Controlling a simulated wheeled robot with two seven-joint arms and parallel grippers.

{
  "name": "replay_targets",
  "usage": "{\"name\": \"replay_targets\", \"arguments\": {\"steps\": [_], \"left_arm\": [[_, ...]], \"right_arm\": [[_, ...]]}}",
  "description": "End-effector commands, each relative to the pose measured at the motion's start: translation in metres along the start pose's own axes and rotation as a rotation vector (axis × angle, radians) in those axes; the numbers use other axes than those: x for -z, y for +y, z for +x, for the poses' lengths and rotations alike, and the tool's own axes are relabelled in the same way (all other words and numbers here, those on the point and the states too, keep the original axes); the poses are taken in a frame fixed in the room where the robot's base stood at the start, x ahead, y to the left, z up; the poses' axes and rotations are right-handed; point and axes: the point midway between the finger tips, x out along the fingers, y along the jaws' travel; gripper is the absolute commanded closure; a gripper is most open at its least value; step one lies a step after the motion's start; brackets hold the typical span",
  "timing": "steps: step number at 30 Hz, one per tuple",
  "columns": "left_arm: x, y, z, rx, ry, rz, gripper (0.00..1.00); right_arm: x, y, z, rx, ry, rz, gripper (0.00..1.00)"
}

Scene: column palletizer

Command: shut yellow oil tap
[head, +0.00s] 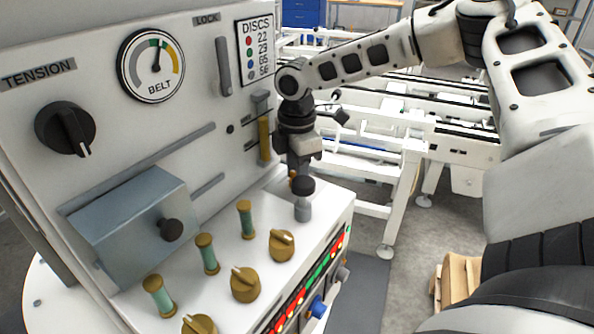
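Several brass-yellow taps stand in a row on the white ledge of the machine: one at the back right (282,245), one in the middle (245,284) and one cut off by the bottom edge (199,325). Their colours look alike, so I cannot tell which one is the named tap. My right gripper (302,165) points down above the far right end of the ledge, just over a black ball knob on a grey post (303,208). It is apart from the taps. Its fingers are too small and dark to show whether they are open. My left gripper is out of view.
Green-glass oil sights with brass caps (207,253) stand behind the taps. A grey-blue box (132,228) with a black knob juts from the panel at left. Coloured lamps (308,284) and a blue knob (318,307) line the ledge's front face. White conveyors (450,140) stand behind.

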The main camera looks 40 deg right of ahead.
Motion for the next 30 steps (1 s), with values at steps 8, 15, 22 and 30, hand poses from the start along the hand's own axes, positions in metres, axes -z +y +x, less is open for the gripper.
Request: {"name": "replay_targets", "arguments": {"steps": [8,15,22,30], "left_arm": [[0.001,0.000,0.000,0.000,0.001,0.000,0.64],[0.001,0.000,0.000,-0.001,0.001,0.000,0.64],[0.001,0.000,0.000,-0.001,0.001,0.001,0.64],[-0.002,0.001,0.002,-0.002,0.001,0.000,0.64]], "right_arm": [[0.000,0.001,-0.001,-0.003,0.000,-0.004,0.92],[0.000,0.001,-0.001,-0.002,0.000,-0.003,0.48],[0.000,0.001,-0.004,-0.002,0.000,-0.002,0.48],[0.001,0.002,-0.049,-0.008,0.002,-0.003,0.48]]}}
